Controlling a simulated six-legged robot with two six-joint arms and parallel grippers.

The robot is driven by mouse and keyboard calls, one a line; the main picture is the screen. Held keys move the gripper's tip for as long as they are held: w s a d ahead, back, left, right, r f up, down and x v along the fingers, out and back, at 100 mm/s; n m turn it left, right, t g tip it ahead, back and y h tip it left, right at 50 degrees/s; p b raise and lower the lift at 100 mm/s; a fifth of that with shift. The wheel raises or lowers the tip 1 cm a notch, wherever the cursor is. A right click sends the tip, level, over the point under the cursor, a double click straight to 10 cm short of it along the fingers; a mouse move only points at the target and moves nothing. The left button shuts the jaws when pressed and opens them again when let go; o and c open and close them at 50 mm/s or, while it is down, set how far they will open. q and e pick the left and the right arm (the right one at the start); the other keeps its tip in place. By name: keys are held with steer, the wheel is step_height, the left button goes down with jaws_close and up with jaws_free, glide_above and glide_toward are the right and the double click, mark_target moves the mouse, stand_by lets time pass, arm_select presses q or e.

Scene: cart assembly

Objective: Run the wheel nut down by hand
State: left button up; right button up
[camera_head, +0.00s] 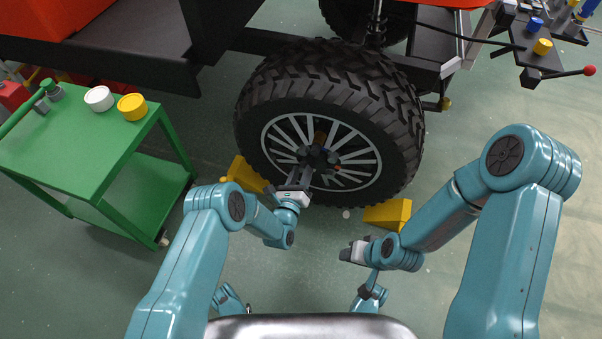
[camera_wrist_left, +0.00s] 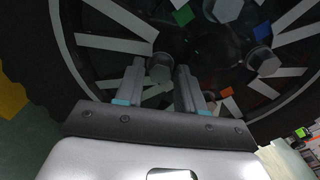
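The large black-tyred wheel (camera_head: 290,90) with silver spokes stands in the middle of the head view. My left gripper (camera_head: 305,158) reaches up to its hub from below. In the left wrist view, a grey wheel nut (camera_wrist_left: 160,68) shows between the two fingertips of my left gripper (camera_wrist_left: 161,75). The fingers stand apart on either side of it; whether they press on it is unclear. Another hex nut (camera_wrist_left: 262,62) sits to its right on the hub. My right gripper (camera_head: 350,253) is low and away from the wheel, with its fingers too small to judge.
Yellow chocks (camera_head: 246,174) (camera_head: 388,214) stand at both sides of the wheel. A green cart (camera_head: 75,150) at the left carries a white tin (camera_head: 99,98) and a yellow tin (camera_head: 132,106). The vehicle's dark frame (camera_head: 110,50) is above.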

arm_select(q)
steer(key=shift+d+r, duration=0.1)
jaws_close()
steer(key=shift+o, duration=1.3)
jaws_free()
steer(key=shift+s+r, duration=0.1)
arm_select(e)
steer(key=shift+r, duration=0.1)
arm_select(q)
steer(key=p+v, duration=0.7)
steer(key=p, duration=0.2)
steer(key=shift+a+p, duration=0.25)
steer(key=shift+p, duration=0.1)
arm_select(e)
steer(key=s+a+r+g, duration=0.1)
steer(key=s+r+g, duration=0.1)
steer(key=s+r, duration=0.3)
step_height(320, 180, up, 4)
steer(key=shift+s+a+r+y, duration=0.1)
steer(key=shift+s+a+y, duration=0.1)
steer(key=shift+a+y, duration=0.1)
